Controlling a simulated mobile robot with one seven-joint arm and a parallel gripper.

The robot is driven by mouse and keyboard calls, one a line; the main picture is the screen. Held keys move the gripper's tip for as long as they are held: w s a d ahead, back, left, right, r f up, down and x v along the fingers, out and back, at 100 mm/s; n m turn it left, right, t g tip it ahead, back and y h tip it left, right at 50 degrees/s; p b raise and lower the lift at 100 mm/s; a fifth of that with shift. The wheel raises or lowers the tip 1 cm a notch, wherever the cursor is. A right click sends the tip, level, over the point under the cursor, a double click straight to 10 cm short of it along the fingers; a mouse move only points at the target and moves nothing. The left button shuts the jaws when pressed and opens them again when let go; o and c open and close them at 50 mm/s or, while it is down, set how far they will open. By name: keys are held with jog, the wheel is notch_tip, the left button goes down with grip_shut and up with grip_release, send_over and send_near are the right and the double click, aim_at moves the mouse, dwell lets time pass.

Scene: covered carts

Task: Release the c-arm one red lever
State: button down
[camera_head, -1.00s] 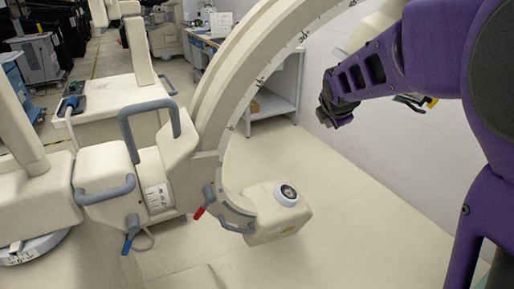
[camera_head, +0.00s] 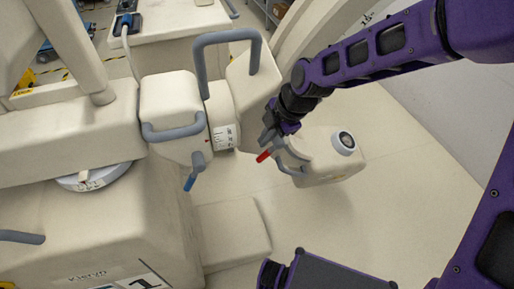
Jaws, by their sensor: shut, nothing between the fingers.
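The red lever (camera_head: 263,156) is on the C-arm, low on its arc next to the white scale housing. Its red tip points down and left. The C-arm (camera_head: 318,32) is cream-coloured and curves up toward the top right. My gripper (camera_head: 275,120) is at the end of the purple arm, just above the red lever. It is shut and empty. It hides part of the arc and the lever's base, so I cannot tell whether it touches the lever.
A blue lever (camera_head: 189,182) hangs to the left. A grey loop handle (camera_head: 228,38) rises above the housing, and another grey handle (camera_head: 174,132) is on its left. A boxy detector head (camera_head: 333,168) is right of the red lever. Open floor (camera_head: 375,215) lies right.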

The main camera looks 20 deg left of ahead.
jog(key=shift+f, duration=0.1)
jog(key=w+a+f+b, duration=0.2)
jog(key=w+f, duration=0.1)
jog(key=f, duration=0.7)
jog(key=shift+w+a+f, duration=0.15)
jog(key=shift+w+f, duration=0.15)
jog(key=shift+w, duration=0.05)
jog(key=shift+w+f+b, duration=0.1)
jog(key=shift+f+b, duration=0.05)
jog(key=shift+b, duration=0.35)
